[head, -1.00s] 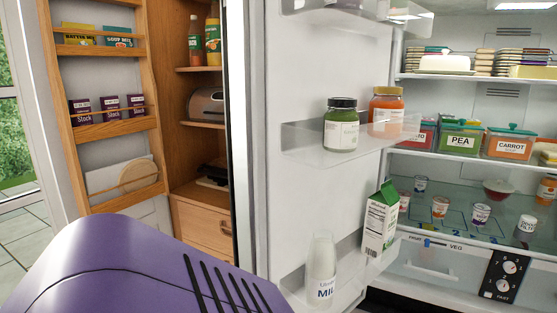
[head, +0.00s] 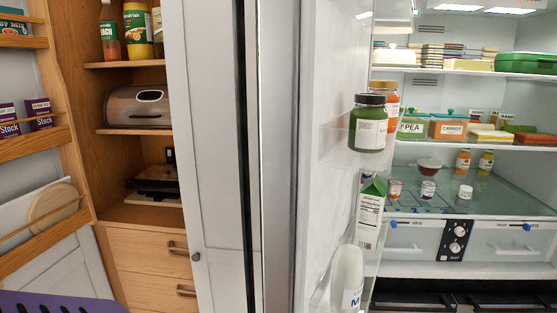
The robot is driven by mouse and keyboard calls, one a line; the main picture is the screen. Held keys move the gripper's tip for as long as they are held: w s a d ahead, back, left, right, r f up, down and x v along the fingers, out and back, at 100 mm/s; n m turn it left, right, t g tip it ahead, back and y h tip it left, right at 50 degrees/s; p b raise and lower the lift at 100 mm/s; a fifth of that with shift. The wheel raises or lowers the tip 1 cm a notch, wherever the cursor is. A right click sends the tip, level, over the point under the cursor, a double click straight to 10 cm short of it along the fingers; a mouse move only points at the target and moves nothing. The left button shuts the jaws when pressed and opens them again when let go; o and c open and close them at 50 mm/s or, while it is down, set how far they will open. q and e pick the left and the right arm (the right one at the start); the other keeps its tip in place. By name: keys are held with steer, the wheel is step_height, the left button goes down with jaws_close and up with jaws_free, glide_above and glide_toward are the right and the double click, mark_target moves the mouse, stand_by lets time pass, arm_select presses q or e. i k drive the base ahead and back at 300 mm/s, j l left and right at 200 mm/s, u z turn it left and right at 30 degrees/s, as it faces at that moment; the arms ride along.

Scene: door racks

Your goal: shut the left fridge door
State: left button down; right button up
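The left fridge door (head: 312,150) stands open and is seen nearly edge-on in the middle of the head view, its inner side facing right. Its door shelves hold a green jar (head: 369,124), an orange jar (head: 391,96), a green-topped carton (head: 369,214) and a milk bottle (head: 347,278). To its right the fridge interior (head: 470,180) is open to view. Neither gripper is in view.
Left of the fridge door is a pale cabinet panel (head: 205,150) with a small knob. Further left is an open wooden larder cupboard (head: 140,224) with drawers, and its open rack door (head: 50,140) at the far left. A purple part of my body shows at the bottom left.

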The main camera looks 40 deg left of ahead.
mark_target(313, 57)
steer(key=j+u, duration=0.1)
steer(key=j, duration=0.45)
steer(key=i+j, duration=0.1)
steer(key=j, duration=0.4)
steer(key=k+j+u, duration=0.1)
steer(key=j, duration=0.4)
steer(key=k, duration=0.15)
